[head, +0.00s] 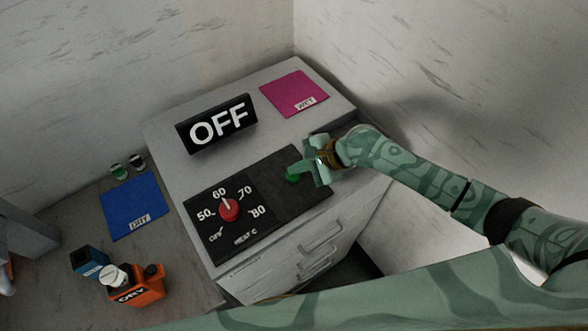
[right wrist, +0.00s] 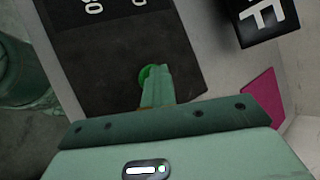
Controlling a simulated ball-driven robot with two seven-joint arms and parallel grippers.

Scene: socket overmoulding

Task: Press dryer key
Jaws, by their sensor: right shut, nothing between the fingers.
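The dryer's black control panel (head: 262,205) lies on top of a grey drawer cabinet. It carries a red dial (head: 229,210) with its pointer near 60, and a green round key (head: 292,178) on its right part. The sign (head: 218,124) behind the panel reads OFF. My right gripper (head: 300,171) is shut and empty, with its fingertips at the green key. In the right wrist view the key (right wrist: 146,74) shows partly behind the shut fingers (right wrist: 157,78); I cannot tell whether they touch it. My left gripper is not in view.
A magenta WET mat (head: 294,92) lies at the cabinet's back right. On the lower left surface are a blue DRY mat (head: 134,207), an orange EASY container (head: 137,287), a blue box (head: 88,261) and two small jars (head: 127,167). Walls close off the back and right.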

